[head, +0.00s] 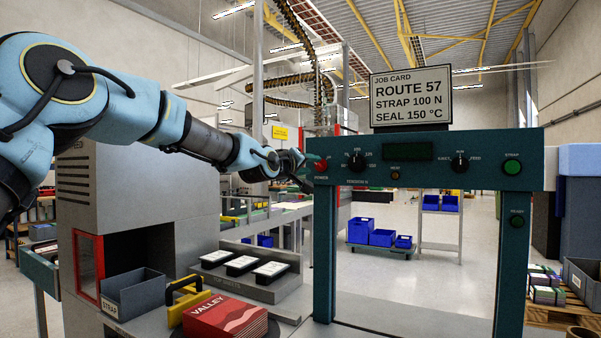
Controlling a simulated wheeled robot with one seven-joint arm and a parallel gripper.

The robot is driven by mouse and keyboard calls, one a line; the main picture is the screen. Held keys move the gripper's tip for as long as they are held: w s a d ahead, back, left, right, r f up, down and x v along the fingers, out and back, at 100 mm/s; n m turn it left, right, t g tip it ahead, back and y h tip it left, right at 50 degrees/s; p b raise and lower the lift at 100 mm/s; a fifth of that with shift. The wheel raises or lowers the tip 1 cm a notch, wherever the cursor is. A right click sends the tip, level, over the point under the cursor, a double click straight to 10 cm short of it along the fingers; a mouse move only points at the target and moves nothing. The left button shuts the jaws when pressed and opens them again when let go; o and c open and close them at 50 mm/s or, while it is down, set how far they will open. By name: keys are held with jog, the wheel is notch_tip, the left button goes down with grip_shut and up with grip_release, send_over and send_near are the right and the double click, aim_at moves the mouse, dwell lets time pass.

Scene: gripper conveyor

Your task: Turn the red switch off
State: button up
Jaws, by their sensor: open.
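The red switch (321,165) sits at the left end of the dark teal control panel (440,175), with small lettering under it. Its exact position, on or off, is too small to tell. My gripper (304,172) is at the end of the blue arm reaching in from the left. It is just left of the red switch, very close to the panel's left end. I cannot tell whether it touches the switch. The fingers are small and partly hidden by the wrist.
The panel also bears a tension dial (357,161), a second black knob (460,162) and a green button (512,167). A job card (411,97) stands on top.

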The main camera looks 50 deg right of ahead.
jog(key=b+v, duration=0.1)
jog(key=v, duration=0.5)
jog(key=shift+a+b, duration=0.3)
jog(key=shift+b, duration=0.1)
jog(key=shift+s, duration=0.1)
jog(key=w+a+f+t+y, duration=0.2)
jog(key=w+a+f+y, duration=0.3)
jog(key=w+a+f, duration=0.55)
jog(key=w+a+f+n+y+p, duration=0.1)
jog(key=w+a+f+y, duration=0.15)
jog(key=a+f, duration=0.6)
jog(key=w+a+f+y, duration=0.1)
jog(key=a+f+y, duration=0.4)
jog(key=a, duration=0.7)
jog(key=s+a+f+n+g+y, duration=0.1)
jog(key=a+f, duration=0.3)
jog(key=a, duration=0.4)
jog(key=s+a+f+n+g+y, duration=0.1)
jog(key=s+a+f+y, duration=0.15)
jog(key=a, duration=0.65)
jog(key=s+a+f+g, duration=0.1)
jog(key=s+a+f, duration=0.2)
jog(key=s+a, duration=0.2)
jog(key=s+a+f+n+g+y+p, duration=0.1)
jog(key=s+a+f+g, duration=0.1)
jog(key=s+a, duration=0.4)
jog(key=a, duration=0.4)
jog(key=shift+f+n, duration=0.3)
jog(key=shift+f, duration=0.1)
jog(key=shift+s, duration=0.1)
